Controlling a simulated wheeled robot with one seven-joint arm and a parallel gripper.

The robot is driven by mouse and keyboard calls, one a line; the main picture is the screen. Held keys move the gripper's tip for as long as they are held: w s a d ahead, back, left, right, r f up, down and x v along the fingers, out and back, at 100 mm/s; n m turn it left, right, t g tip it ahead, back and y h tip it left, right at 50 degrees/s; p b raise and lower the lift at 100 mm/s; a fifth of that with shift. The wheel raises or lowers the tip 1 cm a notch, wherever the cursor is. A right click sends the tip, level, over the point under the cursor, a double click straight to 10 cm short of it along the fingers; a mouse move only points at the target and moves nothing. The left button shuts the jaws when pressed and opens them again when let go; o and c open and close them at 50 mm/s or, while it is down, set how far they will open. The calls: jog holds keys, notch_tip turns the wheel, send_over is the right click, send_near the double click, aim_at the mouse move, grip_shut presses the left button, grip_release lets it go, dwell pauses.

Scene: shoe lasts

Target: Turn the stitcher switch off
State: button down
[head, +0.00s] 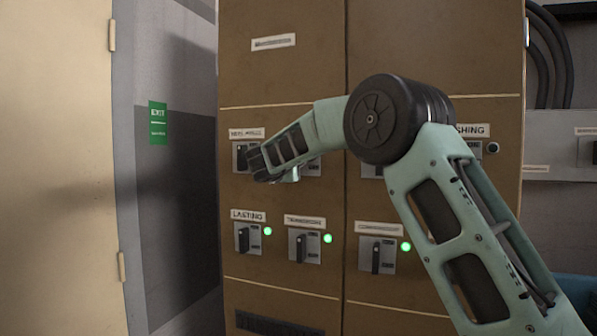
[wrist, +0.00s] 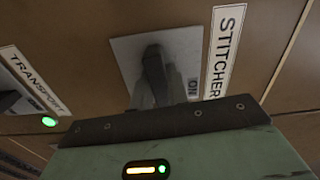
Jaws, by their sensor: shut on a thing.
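The stitcher switch shows in the wrist view as a dark handle (wrist: 155,72) on a grey plate (wrist: 186,58), beside the label STITCHER (wrist: 225,50). An ON mark (wrist: 193,89) is on the plate near the handle. My gripper (wrist: 148,100) is shut on the handle; its body hides the handle's outer end and the fingertips. In the head view my gripper (head: 290,176) is at the upper switch row, and part of a plate (head: 313,168) shows beside it. The stitcher label and any lamp there are hidden behind my arm.
The lower row has a LASTING switch (head: 243,238), a middle switch (head: 302,246) and a right switch (head: 377,254), each with a lit green lamp. The TRANSPORT label (wrist: 32,80) is close by in the wrist view. Another upper switch (head: 240,157) is left of my gripper.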

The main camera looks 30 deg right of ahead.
jog(key=shift+f+m+b, duration=0.1)
jog(key=shift+m+b, duration=0.3)
jog(key=shift+m, duration=0.1)
jog(key=c, duration=1.4)
grip_release()
jog(key=shift+o, duration=0.2)
jog(key=b+v, duration=0.4)
jog(key=v, duration=1.3)
jog(key=shift+s, duration=0.2)
jog(key=shift+a, duration=0.15)
